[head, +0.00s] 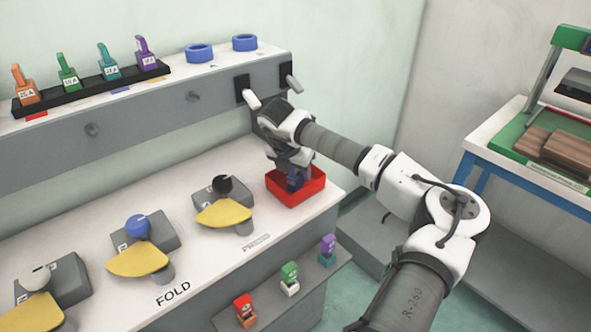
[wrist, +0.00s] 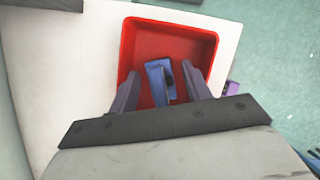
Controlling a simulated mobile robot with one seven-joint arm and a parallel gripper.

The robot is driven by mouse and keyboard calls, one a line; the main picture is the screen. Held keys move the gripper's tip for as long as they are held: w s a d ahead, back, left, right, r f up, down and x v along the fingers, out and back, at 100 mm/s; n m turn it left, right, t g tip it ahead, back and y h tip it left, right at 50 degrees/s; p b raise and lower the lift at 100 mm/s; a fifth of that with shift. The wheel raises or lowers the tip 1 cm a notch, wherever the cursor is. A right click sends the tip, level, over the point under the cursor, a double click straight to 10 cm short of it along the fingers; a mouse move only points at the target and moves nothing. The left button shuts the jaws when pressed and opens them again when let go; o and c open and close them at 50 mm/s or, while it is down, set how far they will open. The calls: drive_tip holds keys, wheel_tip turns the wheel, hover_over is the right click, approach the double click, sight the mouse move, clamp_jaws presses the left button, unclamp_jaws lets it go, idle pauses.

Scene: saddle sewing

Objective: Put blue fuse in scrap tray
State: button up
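The red scrap tray (head: 318,188) sits at the right end of the white bench top, and its red floor and walls show in the wrist view (wrist: 205,45). The blue fuse (wrist: 158,78) is inside the tray's outline, between my fingers. My gripper (wrist: 160,78) points down over the tray, its two fingers spread, with red showing between each finger and the fuse. In the head view my gripper (head: 291,172) is at the tray and covers most of the fuse. I cannot tell whether the fuse touches the tray floor.
Orange, green, teal and purple fuses stand in a black rack (head: 90,88) on the upper shelf, beside two blue rings (head: 199,53). Several switches with yellow plates (head: 224,214) line the bench left of the tray. Red, green and purple fuses stand on a lower ledge (head: 268,300).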

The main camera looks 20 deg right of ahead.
drive_tip(key=shift+r, duration=0.15)
drive_tip(key=b+v, duration=0.1)
drive_tip(key=v, duration=1.1)
drive_tip(key=shift+b, duration=0.35)
